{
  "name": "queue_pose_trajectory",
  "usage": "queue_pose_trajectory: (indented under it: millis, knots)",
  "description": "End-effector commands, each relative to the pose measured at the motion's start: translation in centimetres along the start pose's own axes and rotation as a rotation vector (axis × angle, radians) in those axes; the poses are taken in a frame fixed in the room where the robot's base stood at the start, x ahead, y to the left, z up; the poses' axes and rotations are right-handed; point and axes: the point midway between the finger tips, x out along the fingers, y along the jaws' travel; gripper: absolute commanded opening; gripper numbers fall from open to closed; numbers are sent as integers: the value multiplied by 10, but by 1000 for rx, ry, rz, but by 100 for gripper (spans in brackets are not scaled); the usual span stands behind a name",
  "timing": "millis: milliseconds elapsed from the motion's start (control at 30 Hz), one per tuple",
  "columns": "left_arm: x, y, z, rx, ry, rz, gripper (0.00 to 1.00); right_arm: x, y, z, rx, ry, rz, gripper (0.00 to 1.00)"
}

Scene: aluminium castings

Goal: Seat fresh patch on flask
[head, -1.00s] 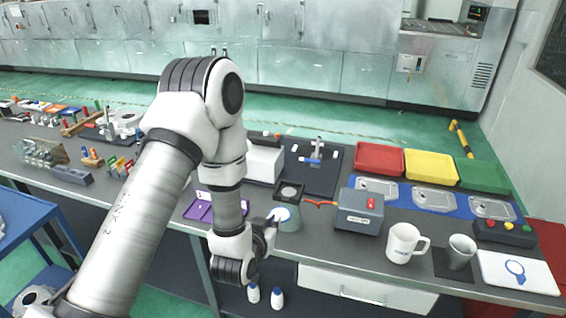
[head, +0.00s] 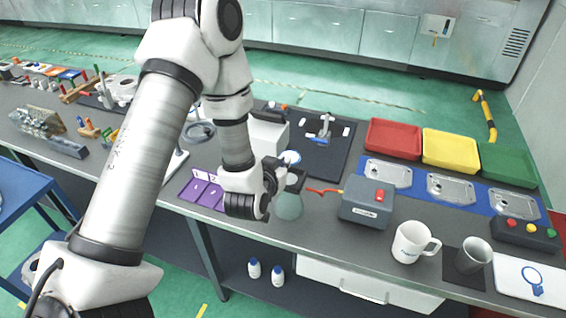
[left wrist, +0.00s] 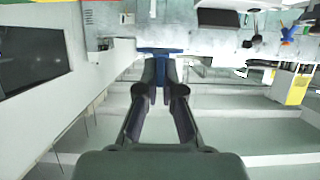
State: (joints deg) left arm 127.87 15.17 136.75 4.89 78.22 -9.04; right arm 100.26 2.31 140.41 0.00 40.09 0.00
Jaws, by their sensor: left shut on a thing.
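The flask (head: 289,207) is a pale greenish, translucent vessel near the front edge of the bench. A dark square piece (head: 296,179) shows at its top. My left gripper (head: 279,169) is beside and above the flask top, partly covering that area. A pale disc with a blue rim (head: 290,157) shows just beyond the fingers in the head view, probably the held patch. I cannot tell whether it touches the flask. My right gripper is not in view.
A grey box with a red button (head: 366,202) and a red-handled tool (head: 322,190) stand right of the flask. A purple case (head: 203,191) lies left. A white mug (head: 413,242) and grey cup (head: 473,256) are farther right. A white bin (head: 268,133) stands behind.

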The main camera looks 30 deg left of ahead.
Motion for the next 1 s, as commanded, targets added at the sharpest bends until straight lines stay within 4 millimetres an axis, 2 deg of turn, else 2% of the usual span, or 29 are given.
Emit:
queue_pose_trajectory:
  millis: [500,1000]
  knots:
    - [21,0,51,0,-1,0,0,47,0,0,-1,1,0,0]
    - [22,0,53,0,-1,0,0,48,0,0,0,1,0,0]
